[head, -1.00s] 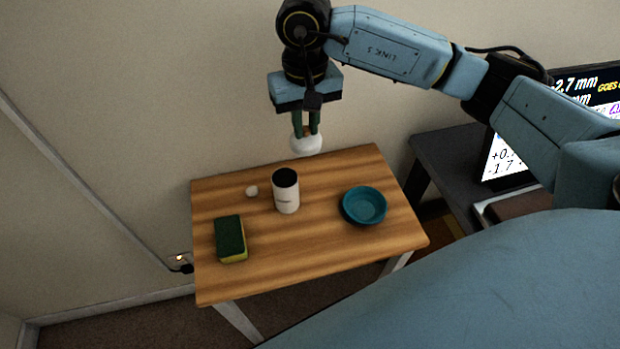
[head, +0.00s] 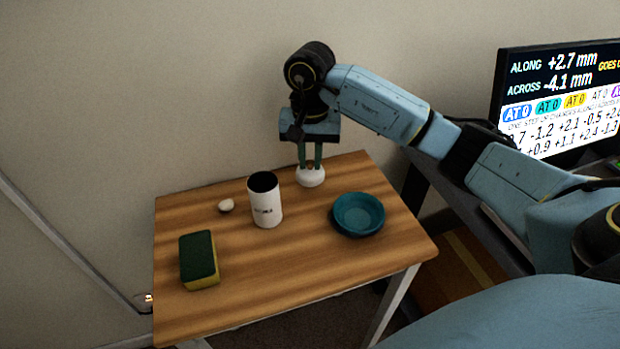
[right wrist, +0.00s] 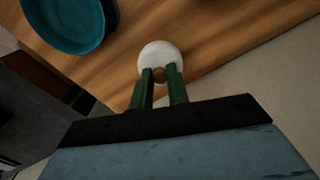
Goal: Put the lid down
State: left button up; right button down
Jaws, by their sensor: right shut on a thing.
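The lid (head: 310,178) is round and white with a small knob on top. My right gripper (head: 311,166) points down and is shut on the knob. In the head view the lid is at the back of the wooden table, right of the white canister (head: 265,203), whose dark open top shows. In the right wrist view the lid (right wrist: 160,57) sits at the tips of the green fingers (right wrist: 160,74). The lid is at or just above the tabletop; I cannot tell whether it touches. My left gripper is not in view.
A teal bowl (head: 358,213) stands right of the canister on the wooden table (head: 290,262). A green and yellow sponge (head: 199,260) lies at the left, and a small white object (head: 226,205) lies behind it. A monitor (head: 560,95) stands at the right. The front of the table is clear.

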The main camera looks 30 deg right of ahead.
aim_at(310, 162)
notch_tip(310, 162, down, 4)
jog(key=shift+f+b, duration=0.1)
jog(key=shift+b, duration=0.3)
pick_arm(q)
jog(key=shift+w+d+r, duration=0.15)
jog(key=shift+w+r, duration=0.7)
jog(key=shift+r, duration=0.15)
pick_arm(e)
jog(key=shift+f, duration=0.1)
jog(key=shift+f, duration=0.15)
jog(key=c, duration=1.3)
grip_release()
jog(key=shift+c, duration=0.2)
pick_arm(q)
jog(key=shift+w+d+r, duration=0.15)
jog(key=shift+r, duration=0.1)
pick_arm(e)
jog(key=shift+r, duration=0.35)
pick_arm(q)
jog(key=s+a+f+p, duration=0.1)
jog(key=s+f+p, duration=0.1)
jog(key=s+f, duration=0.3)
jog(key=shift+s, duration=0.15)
pick_arm(e)
notch_tip(310, 162, up, 12)
jog(key=shift+f, duration=0.2)
